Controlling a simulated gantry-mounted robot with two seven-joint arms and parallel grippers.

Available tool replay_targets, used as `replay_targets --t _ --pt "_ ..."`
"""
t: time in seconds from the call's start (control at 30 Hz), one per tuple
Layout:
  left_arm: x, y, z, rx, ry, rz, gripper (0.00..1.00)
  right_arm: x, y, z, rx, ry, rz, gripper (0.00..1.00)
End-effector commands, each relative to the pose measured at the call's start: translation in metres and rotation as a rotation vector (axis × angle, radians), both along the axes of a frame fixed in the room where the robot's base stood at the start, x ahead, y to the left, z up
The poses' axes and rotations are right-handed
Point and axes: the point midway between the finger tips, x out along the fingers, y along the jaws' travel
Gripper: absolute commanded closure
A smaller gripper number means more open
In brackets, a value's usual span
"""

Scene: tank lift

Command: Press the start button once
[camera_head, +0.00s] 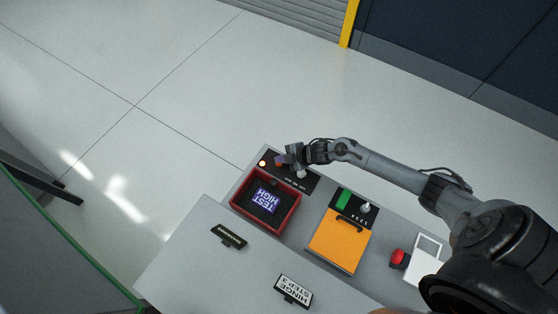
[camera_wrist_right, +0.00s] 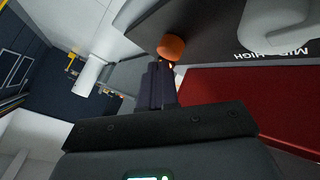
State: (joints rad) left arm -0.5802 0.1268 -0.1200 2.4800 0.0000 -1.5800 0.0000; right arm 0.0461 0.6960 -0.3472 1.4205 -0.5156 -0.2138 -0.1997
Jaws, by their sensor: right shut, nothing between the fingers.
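A dark control panel (camera_head: 309,183) lies at the far end of the grey console. It carries a round orange button (camera_head: 279,163), which also shows in the right wrist view (camera_wrist_right: 171,47). No label reading start is legible. My right gripper (camera_head: 284,159) is shut and empty, with its fingertips at the orange button. In the right wrist view the closed fingers (camera_wrist_right: 157,84) end just short of or against the button; contact cannot be told. A small lit lamp (camera_head: 262,163) is left of the button. My left gripper is not in view.
A pale knob (camera_head: 301,174) stands on the same panel. Nearer are a red-framed display (camera_head: 236,204) reading TEST HIGH, an orange cover (camera_head: 337,247) with a handle, and a red button (camera_head: 398,259). The floor beyond is clear.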

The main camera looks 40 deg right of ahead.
Motion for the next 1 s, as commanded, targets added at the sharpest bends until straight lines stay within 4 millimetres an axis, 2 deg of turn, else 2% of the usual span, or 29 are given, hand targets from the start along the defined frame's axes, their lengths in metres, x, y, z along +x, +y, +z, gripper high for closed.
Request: replay_targets --t 0.13,0.67,1.0 --pt "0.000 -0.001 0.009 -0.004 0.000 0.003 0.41 0.000 0.000 0.009 0.000 0.000 0.000 1.00" --pt "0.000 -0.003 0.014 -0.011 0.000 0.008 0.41 0.000 0.000 0.014 0.000 -0.001 -0.001 1.00" --pt "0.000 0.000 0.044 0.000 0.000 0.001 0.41 0.000 0.000 0.045 0.001 -0.001 0.000 1.00"
